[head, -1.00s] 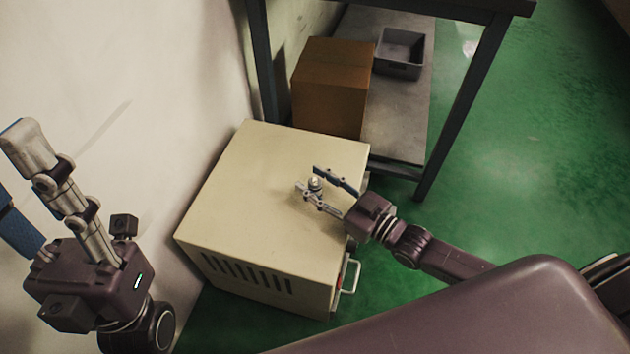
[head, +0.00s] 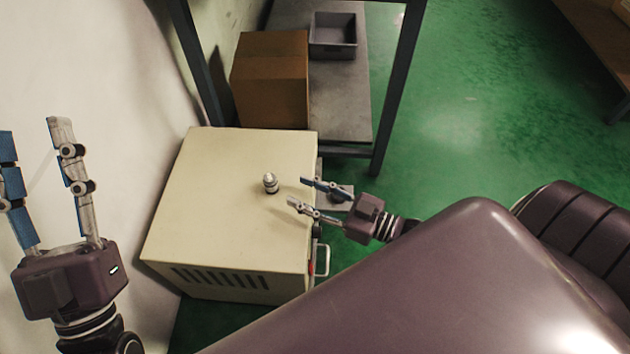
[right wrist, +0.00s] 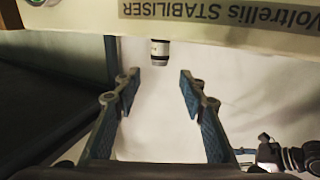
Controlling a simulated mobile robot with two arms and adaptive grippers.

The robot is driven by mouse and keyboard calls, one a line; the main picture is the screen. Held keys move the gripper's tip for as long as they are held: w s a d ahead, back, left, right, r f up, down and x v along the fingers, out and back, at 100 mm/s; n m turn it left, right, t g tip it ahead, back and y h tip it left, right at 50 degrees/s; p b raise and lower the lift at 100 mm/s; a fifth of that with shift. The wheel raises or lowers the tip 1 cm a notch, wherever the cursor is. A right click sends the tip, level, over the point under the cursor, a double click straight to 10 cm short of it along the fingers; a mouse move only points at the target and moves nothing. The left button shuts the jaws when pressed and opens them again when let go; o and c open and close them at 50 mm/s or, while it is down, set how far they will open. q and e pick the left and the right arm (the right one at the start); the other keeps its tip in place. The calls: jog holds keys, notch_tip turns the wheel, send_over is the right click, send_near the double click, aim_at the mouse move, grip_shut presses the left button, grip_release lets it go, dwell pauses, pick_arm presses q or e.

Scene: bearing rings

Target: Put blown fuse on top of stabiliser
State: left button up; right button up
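The stabiliser is a cream box (head: 220,215) with a vented side, low in the middle of the head view. Its upside-down label (right wrist: 215,10) reads "Voltrellis STABILISER" in the right wrist view. The fuse (head: 270,183), a small pale cylinder with dark bands, stands upright on the box top. It also shows ahead of the fingers in the right wrist view (right wrist: 160,50). My right gripper (head: 298,191) is open and empty, just right of the fuse and apart from it. My left gripper (head: 32,130) is open and empty by the wall at the left.
A dark-framed shelf behind the stabiliser holds a cardboard box (head: 270,80) and a grey bin (head: 333,50). A white handle (head: 322,262) juts from the stabiliser's right side. The wall is close on the left. Green floor (head: 455,120) is open to the right.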

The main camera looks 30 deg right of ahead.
jog(key=a+r+t+y, duration=0.1)
jog(key=a+r+t, duration=0.1)
jog(key=a+r, duration=0.4)
jog(key=a+r+t, duration=0.1)
jog(key=a+r, duration=0.2)
jog(key=r, duration=0.5)
pick_arm(q)
jog(key=w+f+g, duration=0.1)
jog(key=w+f, duration=0.1)
jog(key=shift+d+f+g, duration=0.15)
jog(key=shift+f+g, duration=0.2)
jog(key=shift+g, duration=0.05)
pick_arm(e)
notch_tip(320, 180, up, 21)
jog(key=d+m+t+h, duration=0.1)
jog(key=m+t+h, duration=0.2)
jog(key=t+h, duration=0.1)
jog(key=shift+w+m+t, duration=0.2)
jog(key=shift+m+t, duration=0.1)
jog(key=shift+t, duration=0.5)
jog(key=shift+d, duration=0.1)
